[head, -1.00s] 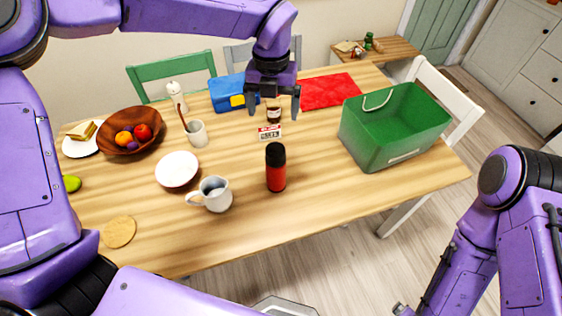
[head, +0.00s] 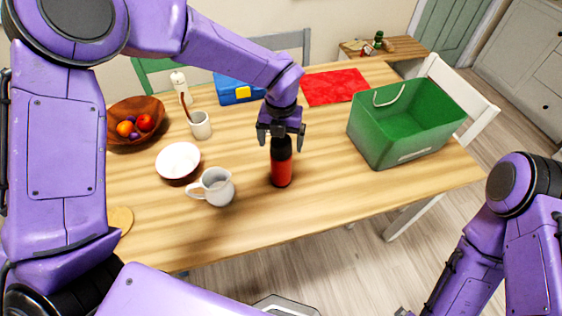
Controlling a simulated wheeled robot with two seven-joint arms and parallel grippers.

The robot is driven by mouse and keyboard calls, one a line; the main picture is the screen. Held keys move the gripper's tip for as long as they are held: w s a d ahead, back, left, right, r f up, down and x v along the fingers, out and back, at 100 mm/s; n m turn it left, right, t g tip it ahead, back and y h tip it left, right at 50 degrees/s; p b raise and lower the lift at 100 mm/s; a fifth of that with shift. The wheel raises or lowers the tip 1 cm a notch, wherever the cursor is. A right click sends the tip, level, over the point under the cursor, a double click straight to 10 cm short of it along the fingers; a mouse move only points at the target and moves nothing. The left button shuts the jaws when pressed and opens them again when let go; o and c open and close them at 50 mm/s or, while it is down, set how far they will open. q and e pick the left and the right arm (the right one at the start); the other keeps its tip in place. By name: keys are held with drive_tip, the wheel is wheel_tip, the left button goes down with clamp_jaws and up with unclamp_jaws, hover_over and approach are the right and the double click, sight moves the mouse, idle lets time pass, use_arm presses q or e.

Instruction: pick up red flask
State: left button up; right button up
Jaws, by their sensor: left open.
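The red flask (head: 281,173) has a black top and stands upright on the wooden table, near its front edge. My left gripper (head: 281,147) points down over the flask, with its fingers open on either side of the black top in the picture. Part of the flask's top is hidden behind the gripper. I cannot tell whether the fingers touch it. My right arm shows at the lower right; its gripper is not clearly in view.
A grey mug (head: 217,187) stands left of the flask, with a white bowl (head: 178,160) behind it. A green bin (head: 392,143) stands at the right. A red cloth (head: 334,88) and a blue box (head: 231,94) lie at the back. The table right of the flask is clear.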

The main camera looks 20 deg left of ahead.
use_arm(q)
wheel_tip(320, 180, down, 2)
drive_tip(key=shift+f, duration=0.1)
drive_tip(key=shift+w, duration=0.1)
clamp_jaws()
